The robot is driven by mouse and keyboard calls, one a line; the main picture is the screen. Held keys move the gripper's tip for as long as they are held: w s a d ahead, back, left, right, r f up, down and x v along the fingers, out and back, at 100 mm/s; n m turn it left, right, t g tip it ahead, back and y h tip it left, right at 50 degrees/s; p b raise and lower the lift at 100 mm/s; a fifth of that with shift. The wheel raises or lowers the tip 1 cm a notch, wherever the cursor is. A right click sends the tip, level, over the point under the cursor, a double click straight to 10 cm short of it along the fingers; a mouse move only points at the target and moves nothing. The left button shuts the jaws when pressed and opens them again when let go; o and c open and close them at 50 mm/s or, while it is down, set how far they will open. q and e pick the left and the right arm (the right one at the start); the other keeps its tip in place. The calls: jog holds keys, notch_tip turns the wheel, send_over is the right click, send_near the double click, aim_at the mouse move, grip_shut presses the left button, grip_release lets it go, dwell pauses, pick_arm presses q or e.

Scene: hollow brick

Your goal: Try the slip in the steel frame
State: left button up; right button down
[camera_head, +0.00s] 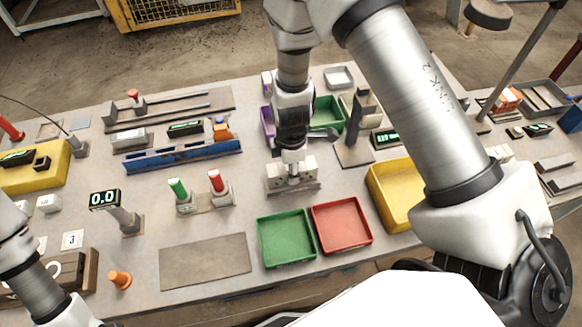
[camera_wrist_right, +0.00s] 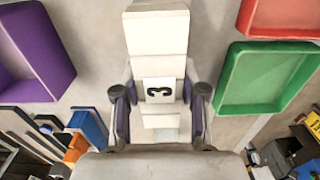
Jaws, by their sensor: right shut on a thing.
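In the right wrist view, the two fingers (camera_wrist_right: 160,105) are shut on a white slip marked 3 (camera_wrist_right: 159,91). It lines up with larger pale blocks (camera_wrist_right: 157,35). I cannot tell whether the slip is seated between the blocks or just above them. I cannot tell for sure which piece is the steel frame. My left arm shows at lower left, but its gripper is out of view.
Green (camera_head: 286,239) and red (camera_head: 341,226) trays lie in front, with a yellow bin (camera_head: 394,194) to the right. A metal stand (camera_head: 354,145) rises close to the right. A bare mat (camera_head: 205,262) lies front left.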

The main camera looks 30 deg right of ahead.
jog(key=shift+s+f+b, duration=0.15)
jog(key=shift+b, duration=0.15)
dwell(0.5)
jog(key=shift+s+f, duration=0.1)
jog(key=shift+f, duration=0.05)
dwell(1.1)
jog(key=shift+w+r+p, duration=0.2)
jog(key=shift+r+p, duration=0.3)
jog(key=shift+r, duration=0.35)
jog(key=shift+r+p, duration=1.1)
jog(key=shift+r, duration=0.7)
